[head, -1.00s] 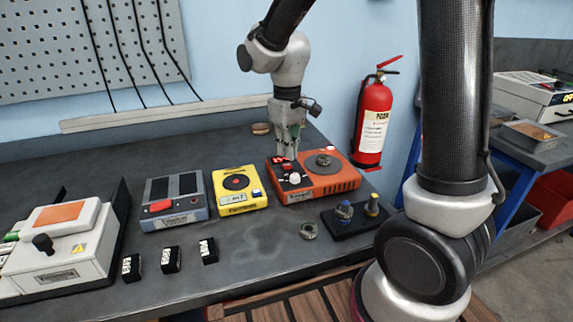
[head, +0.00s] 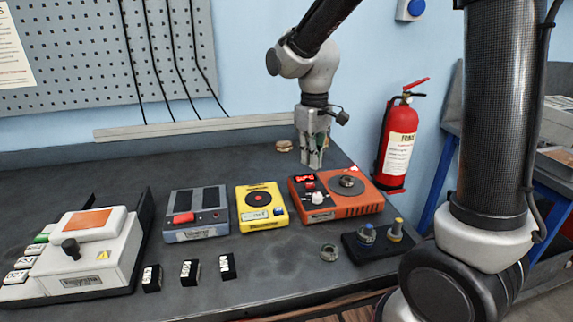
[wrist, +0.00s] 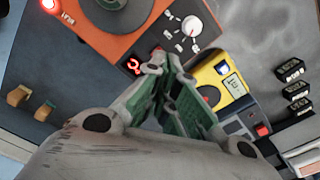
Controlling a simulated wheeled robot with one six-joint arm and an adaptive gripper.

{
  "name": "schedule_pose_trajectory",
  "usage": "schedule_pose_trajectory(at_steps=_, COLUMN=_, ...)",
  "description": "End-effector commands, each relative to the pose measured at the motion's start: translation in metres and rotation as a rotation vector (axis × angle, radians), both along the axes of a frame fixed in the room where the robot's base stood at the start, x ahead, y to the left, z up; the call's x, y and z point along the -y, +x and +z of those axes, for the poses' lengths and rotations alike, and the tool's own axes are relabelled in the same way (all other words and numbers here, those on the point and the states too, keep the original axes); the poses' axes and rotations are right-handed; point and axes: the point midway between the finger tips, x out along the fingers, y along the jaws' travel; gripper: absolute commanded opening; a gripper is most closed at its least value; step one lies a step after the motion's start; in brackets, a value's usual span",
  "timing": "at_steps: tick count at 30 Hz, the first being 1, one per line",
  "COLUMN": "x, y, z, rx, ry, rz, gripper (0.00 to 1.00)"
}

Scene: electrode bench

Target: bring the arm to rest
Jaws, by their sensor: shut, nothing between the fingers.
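My gripper (head: 313,163) hangs from my arm above the back edge of the orange device (head: 338,202) on the grey bench. Its fingers point down and are shut with nothing between them. In the wrist view the shut fingertips (wrist: 172,62) lie over the edge of the orange device (wrist: 100,35), next to its red display. They look apart from the device, though the exact height is hard to tell. The orange device has a round grey plate, a white knob and a lit red display.
A yellow device (head: 261,215), a grey-blue device (head: 196,221) and a white device (head: 85,262) stand to the left. Small black blocks (head: 190,272) lie in front. A black holder (head: 377,246) and a small ring (head: 329,253) are front right. A fire extinguisher (head: 398,145) hangs behind.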

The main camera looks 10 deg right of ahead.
Motion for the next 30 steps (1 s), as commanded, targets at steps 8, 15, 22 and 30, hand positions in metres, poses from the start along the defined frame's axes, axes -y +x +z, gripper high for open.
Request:
schedule_pose_trajectory(at_steps=8, x=0.026, y=-0.050, z=0.003, rx=-0.047, ry=-0.019, rz=-0.103, gripper=0.00)
schedule_pose_trajectory(at_steps=15, x=0.083, y=-0.118, z=0.044, rx=0.056, ry=0.023, rz=-0.272, gripper=0.00)
schedule_pose_trajectory(at_steps=22, x=0.125, y=-0.176, z=0.072, rx=0.215, ry=0.072, rz=-0.419, gripper=0.00)
schedule_pose_trajectory(at_steps=30, x=0.146, y=-0.200, z=0.095, rx=0.360, ry=0.102, rz=-0.508, gripper=0.00)
